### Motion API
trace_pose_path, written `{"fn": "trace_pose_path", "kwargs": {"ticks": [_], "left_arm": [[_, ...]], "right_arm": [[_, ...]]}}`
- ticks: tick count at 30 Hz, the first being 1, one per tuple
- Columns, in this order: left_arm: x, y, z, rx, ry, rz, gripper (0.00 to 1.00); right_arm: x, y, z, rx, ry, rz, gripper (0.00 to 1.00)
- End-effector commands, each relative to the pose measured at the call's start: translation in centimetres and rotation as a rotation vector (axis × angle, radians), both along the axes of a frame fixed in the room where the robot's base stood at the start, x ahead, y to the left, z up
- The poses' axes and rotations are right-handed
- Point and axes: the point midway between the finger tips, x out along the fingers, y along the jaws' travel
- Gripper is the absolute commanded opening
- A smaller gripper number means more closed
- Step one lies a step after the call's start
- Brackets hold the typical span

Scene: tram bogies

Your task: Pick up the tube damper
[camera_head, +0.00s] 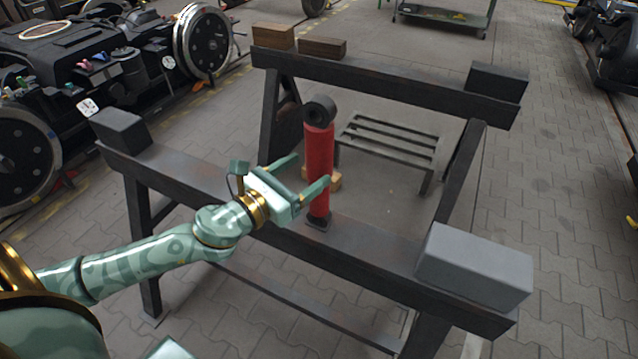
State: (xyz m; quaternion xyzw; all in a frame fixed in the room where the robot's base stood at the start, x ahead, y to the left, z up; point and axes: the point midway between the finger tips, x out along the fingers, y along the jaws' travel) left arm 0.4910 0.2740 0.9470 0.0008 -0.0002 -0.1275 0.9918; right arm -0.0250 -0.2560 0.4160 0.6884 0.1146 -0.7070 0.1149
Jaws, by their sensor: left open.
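The tube damper (319,152) is a red upright cylinder with a dark ring eye at its top and a dark foot. Its foot stands at the near dark beam (200,181) of a trestle stand. My left gripper (308,172) comes in from the left at about mid-height of the damper. Its two pale green fingers are spread apart, one behind-left of the red tube and one close to its near left side. I cannot tell whether a finger touches it. My right gripper is not in view.
A grey block (474,268) and a dark block (121,131) sit on the near beam's ends. The far beam (400,85) carries wooden blocks (322,47) and a dark block (497,82). A slatted rack (390,140) stands between the beams. A bogie (60,60) is at left.

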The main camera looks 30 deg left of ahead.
Motion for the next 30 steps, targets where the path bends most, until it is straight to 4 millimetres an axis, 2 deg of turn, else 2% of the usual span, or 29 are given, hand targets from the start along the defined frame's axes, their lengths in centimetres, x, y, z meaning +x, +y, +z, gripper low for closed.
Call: {"fn": "trace_pose_path", "kwargs": {"ticks": [5,15,23,26,30], "left_arm": [[1.0,-0.4,0.0,-0.001,0.000,-0.001,0.70],[5.3,-2.0,-0.2,-0.001,0.000,-0.001,0.70],[5.6,-2.1,-0.2,-0.001,0.002,0.000,0.70],[5.6,-2.1,-0.2,-0.001,0.002,0.000,0.48],[5.6,-2.1,-0.2,-0.001,0.002,0.000,0.09]], "right_arm": [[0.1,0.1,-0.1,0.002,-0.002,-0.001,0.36],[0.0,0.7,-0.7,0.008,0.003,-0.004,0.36],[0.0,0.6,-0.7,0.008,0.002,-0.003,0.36],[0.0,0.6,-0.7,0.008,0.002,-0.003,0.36],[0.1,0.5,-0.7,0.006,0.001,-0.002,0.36]]}}
